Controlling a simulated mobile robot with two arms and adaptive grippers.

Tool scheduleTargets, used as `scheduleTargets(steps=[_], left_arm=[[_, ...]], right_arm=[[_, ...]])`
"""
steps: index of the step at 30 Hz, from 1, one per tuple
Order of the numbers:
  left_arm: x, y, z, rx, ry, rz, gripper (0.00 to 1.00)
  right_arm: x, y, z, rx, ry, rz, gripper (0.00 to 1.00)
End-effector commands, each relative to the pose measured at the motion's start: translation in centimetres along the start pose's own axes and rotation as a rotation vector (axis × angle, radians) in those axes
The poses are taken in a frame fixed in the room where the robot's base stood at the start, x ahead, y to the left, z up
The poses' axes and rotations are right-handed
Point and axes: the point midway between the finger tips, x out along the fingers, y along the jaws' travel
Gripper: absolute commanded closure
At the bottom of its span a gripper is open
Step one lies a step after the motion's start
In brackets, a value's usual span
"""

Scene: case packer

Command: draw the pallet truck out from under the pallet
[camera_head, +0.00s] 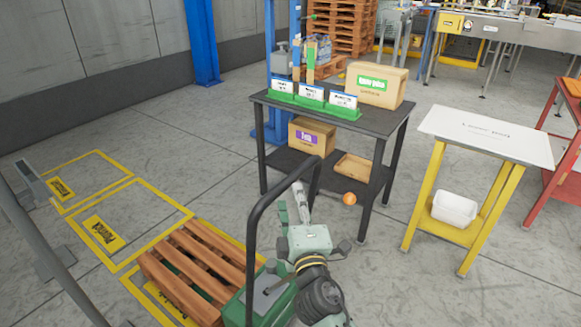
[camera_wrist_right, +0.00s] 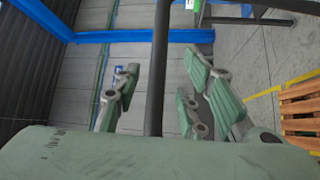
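The pallet truck (camera_head: 262,300) is green with a tall black loop handle (camera_head: 253,225). It stands at the bottom centre of the head view, against the near right end of the wooden pallet (camera_head: 190,270). Its forks are not visible. My right gripper (camera_head: 292,206) is beside the right limb of the handle. In the right wrist view a dark upright bar (camera_wrist_right: 160,70) lies between the green-padded fingers (camera_wrist_right: 157,98), with gaps on both sides. The fingers are open. The pallet's slats (camera_wrist_right: 301,110) show at the right edge there. My left gripper is not in view.
A dark table (camera_head: 385,125) with boxes and label holders stands just beyond the handle. An orange ball (camera_head: 349,198) is by its lower shelf. A white-topped yellow stand (camera_head: 485,135) is to the right. Yellow floor markings (camera_head: 135,215) lie left; open floor lies at lower right.

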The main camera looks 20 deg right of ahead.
Motion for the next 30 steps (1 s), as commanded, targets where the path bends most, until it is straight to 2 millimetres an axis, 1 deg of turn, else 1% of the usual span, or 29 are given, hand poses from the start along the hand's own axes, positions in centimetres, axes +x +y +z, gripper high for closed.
scheduleTargets(steps=[1,4,12,16,21,27,30], left_arm=[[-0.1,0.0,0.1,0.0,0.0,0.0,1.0],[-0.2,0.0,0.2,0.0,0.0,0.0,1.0],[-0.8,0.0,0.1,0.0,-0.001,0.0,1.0],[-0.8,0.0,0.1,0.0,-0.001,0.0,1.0],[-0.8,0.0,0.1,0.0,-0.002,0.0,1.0],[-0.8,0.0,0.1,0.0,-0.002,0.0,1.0],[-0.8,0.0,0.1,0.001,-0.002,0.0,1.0]], right_arm=[[0.3,0.4,-0.2,-0.008,0.004,0.007,0.61],[1.4,0.4,-0.2,-0.012,0.005,0.01,0.61],[5.7,0.5,-0.1,-0.01,0.003,0.008,0.61],[7.1,0.3,-0.1,-0.009,0.003,0.008,0.61],[7.8,0.3,-0.1,-0.008,0.003,0.006,0.61],[7.8,0.2,-0.1,-0.007,0.003,0.006,0.61],[7.8,0.2,-0.1,-0.007,0.003,0.006,0.69]])
